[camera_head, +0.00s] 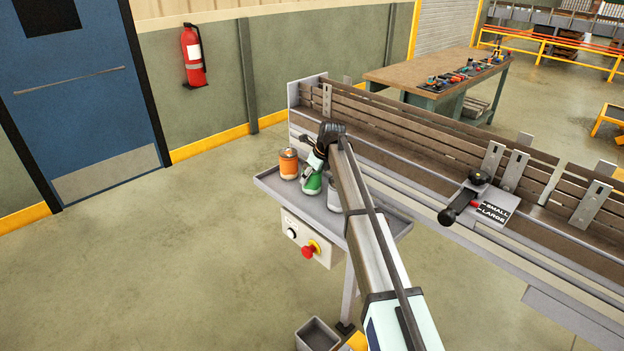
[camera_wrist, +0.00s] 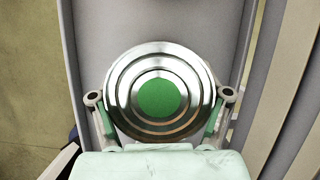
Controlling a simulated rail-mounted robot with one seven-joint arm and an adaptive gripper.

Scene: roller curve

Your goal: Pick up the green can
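The green can (camera_head: 311,183) stands on the grey tray (camera_head: 333,222), between an orange can (camera_head: 288,164) and a grey can (camera_head: 334,195). In the wrist view I look down on its round metal lid (camera_wrist: 122,92) with a green centre. My gripper (camera_head: 316,166) is at the green can; in the wrist view its two fingers (camera_wrist: 160,96) stand on either side of the can, very close to its sides. I cannot tell whether the fingers press on it. My arm and gripper hide part of the can in the head view.
The conveyor's side rail (camera_head: 400,178) runs right behind the tray. A control box (camera_head: 308,240) with a red button hangs below the tray's front. A black handle (camera_head: 460,206) sits on the conveyor at right. Open floor lies left of the tray.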

